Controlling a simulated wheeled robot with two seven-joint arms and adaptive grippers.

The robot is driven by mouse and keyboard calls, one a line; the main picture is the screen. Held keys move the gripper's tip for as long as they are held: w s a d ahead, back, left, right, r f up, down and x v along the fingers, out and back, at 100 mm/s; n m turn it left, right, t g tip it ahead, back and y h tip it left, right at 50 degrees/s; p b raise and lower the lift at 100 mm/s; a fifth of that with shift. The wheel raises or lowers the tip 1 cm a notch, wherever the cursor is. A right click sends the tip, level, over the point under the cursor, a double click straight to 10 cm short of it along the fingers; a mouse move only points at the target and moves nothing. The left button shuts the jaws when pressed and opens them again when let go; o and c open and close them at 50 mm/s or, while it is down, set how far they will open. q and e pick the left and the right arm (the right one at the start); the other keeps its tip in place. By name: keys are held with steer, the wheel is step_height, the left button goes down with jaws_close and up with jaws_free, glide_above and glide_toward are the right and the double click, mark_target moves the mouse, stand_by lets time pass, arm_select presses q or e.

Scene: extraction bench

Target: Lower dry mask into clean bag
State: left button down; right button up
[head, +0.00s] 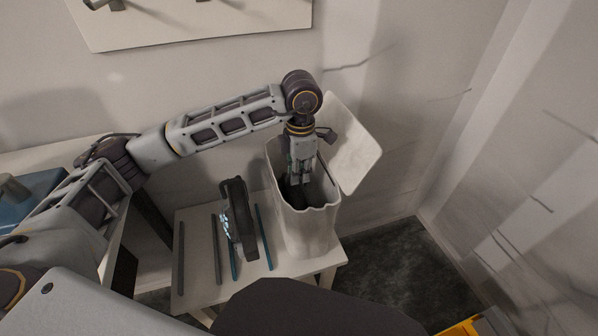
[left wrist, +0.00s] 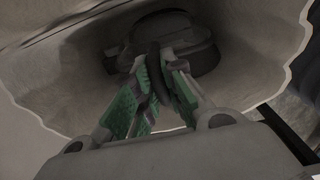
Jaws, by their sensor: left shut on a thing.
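A tall off-white bag (head: 308,232) stands open at the right end of a small pale table, its flap (head: 352,146) tilted up behind the mouth. My left gripper (head: 298,182) points down into the mouth. In the left wrist view, its green-padded fingers (left wrist: 158,85) are shut on a dark strap or loop of the mask (left wrist: 185,35). The dark mask (head: 291,194) is inside the bag's walls, partly hidden by the fingers and the rim. I cannot tell whether it touches the bottom. My right gripper is not in view.
On the small table (head: 197,283), a dark upright item (head: 239,214) stands left of the bag, among dark and blue strips. A wall is close behind the bag. A blue thing (head: 35,197) lies at far left. Dark floor (head: 385,262) is open at right.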

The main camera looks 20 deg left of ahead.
arm_select(q)
steer(key=c, duration=1.4)
jaws_free()
steer(key=shift+d+r, duration=0.15)
steer(key=shift+r, duration=5.9)
